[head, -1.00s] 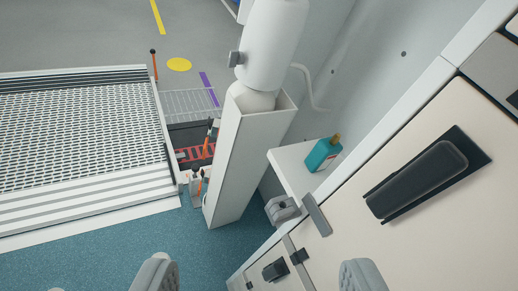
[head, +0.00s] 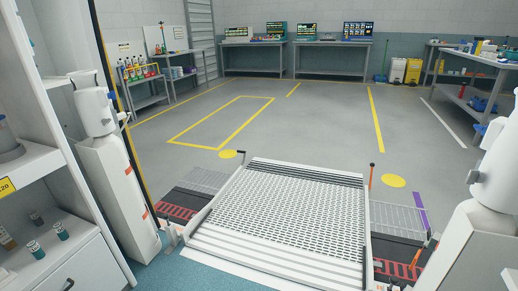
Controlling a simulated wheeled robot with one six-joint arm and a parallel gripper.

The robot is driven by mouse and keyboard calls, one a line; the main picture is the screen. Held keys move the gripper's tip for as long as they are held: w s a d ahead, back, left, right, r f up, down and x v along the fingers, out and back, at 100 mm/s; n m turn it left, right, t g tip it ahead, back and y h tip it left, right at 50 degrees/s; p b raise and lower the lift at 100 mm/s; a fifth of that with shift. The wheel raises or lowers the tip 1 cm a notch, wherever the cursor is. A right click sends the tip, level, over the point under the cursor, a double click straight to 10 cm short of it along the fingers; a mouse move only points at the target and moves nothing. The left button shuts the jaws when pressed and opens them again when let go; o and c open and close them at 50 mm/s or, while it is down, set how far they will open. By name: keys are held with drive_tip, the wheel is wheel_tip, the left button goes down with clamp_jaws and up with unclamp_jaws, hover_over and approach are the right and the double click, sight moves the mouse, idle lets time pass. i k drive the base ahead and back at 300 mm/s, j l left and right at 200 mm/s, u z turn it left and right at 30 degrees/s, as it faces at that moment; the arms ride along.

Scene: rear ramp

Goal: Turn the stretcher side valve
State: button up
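A white cylinder-like unit (head: 492,178) stands at the right edge, partly cut off, with a small grey knob (head: 472,177) on its left side. A similar white unit (head: 92,108) stands on a tall white post (head: 118,195) at the left. I cannot tell whether either one carries the stretcher side valve. No stretcher shows in this view. My gripper is not in view.
A perforated ramp (head: 285,205) runs from the teal floor to a grey workshop floor, with railings and red-marked pits beside it. White shelves (head: 35,165) with small bottles are at left. Benches with screens (head: 335,52) stand at the back. The middle floor is clear.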

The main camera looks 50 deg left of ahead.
sight(105, 121)
drive_tip(key=k+u, duration=0.1)
drive_tip(key=u, duration=2.4)
